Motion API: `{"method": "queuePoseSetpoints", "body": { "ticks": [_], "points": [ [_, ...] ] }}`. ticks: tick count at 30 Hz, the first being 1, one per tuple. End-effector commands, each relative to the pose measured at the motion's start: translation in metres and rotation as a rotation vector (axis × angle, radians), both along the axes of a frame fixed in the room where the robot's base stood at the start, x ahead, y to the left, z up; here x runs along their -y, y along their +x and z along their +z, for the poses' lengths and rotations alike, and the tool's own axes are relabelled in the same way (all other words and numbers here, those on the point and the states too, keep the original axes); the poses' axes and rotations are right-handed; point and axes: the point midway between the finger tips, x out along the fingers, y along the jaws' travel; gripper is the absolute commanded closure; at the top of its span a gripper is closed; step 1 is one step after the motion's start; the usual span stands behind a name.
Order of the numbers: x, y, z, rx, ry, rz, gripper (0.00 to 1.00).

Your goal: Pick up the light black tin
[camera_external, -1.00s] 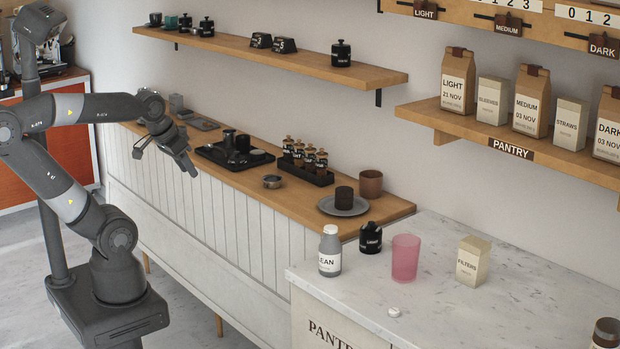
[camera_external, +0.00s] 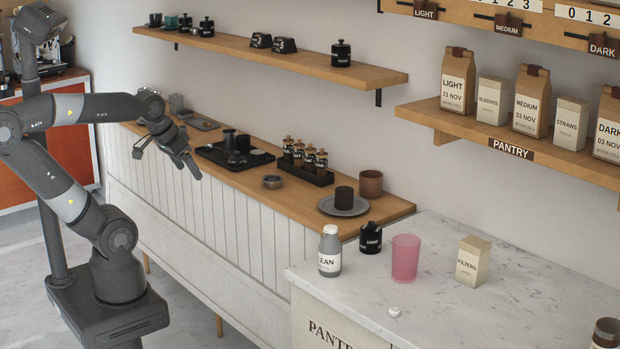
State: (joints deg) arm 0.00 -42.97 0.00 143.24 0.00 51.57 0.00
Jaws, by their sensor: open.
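A small black tin with a lid knob (camera_external: 370,238) stands upright on the marble counter, between a grey bottle and a pink cup. Its small white label seems to read LIGHT. My gripper (camera_external: 167,166) is open and empty, in the air in front of the wooden counter at the left. It is well to the left of the tin and apart from it. Other black tins stand on the upper wall shelf, one at its right end (camera_external: 341,55) and others toward its left (camera_external: 207,28); their labels are too small to read.
The grey bottle (camera_external: 330,252) and pink cup (camera_external: 405,259) stand close beside the tin. The wooden counter holds a black tray (camera_external: 213,152), bottle rack (camera_external: 318,177) and plate (camera_external: 329,206).

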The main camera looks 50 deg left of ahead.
Motion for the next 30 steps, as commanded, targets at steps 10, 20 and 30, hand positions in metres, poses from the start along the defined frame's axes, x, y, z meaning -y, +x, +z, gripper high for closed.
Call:
{"method": "queuePoseSetpoints", "body": {
  "ticks": [10, 20, 30],
  "points": [
    [0.013, 0.033, 0.013, -0.014, -0.005, -0.035, 0.22],
    [0.068, 0.132, 0.029, -0.044, -0.015, -0.125, 0.22],
    [0.158, 0.228, 0.010, -0.072, -0.010, -0.217, 0.22]
  ]
}}
